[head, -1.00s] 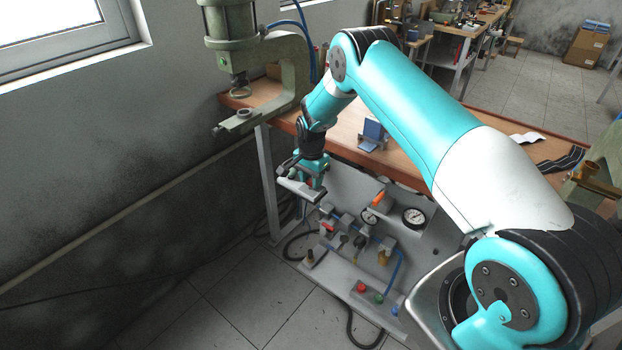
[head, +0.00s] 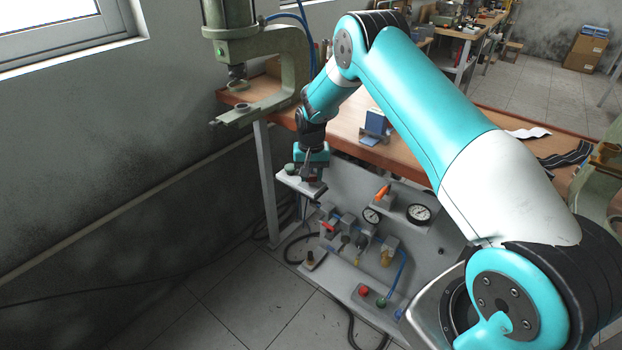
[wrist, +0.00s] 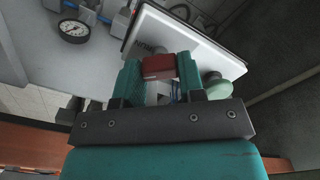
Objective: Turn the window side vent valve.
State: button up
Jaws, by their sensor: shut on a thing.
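My gripper (head: 311,178) points down over a small white plate (head: 289,183) at the left end of the grey pneumatic panel, on the window side. In the wrist view its teal fingers (wrist: 160,78) are shut on a red handle (wrist: 158,66), which I take to be the vent valve's. A green round knob (wrist: 222,84) sits beside it on the same plate, outside the fingers. The knob also shows left of the gripper in the head view (head: 290,168). The valve body under the red handle is mostly hidden by the fingers.
The panel carries two gauges (head: 419,213), an orange-handled part (head: 383,191), a red-handled valve (head: 327,228) and fittings. A green press (head: 262,50) stands behind my gripper at left. The workbench edge (head: 400,165) is close behind my wrist.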

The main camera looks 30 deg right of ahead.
aim_at(311, 175)
jog(key=n+b, duration=0.2)
jog(key=n, duration=0.3)
jog(key=shift+n, duration=0.3)
jog(key=shift+n+b, duration=0.4)
jog(key=shift+n, duration=1.8)
jog(key=o, duration=0.9)
jog(key=shift+o, duration=0.2)
jog(key=shift+r, duration=0.1)
notch_tip(311, 175, up, 17)
jog(key=b, duration=0.1)
jog(key=shift+r+b, duration=0.15)
jog(key=shift+b, duration=0.2)
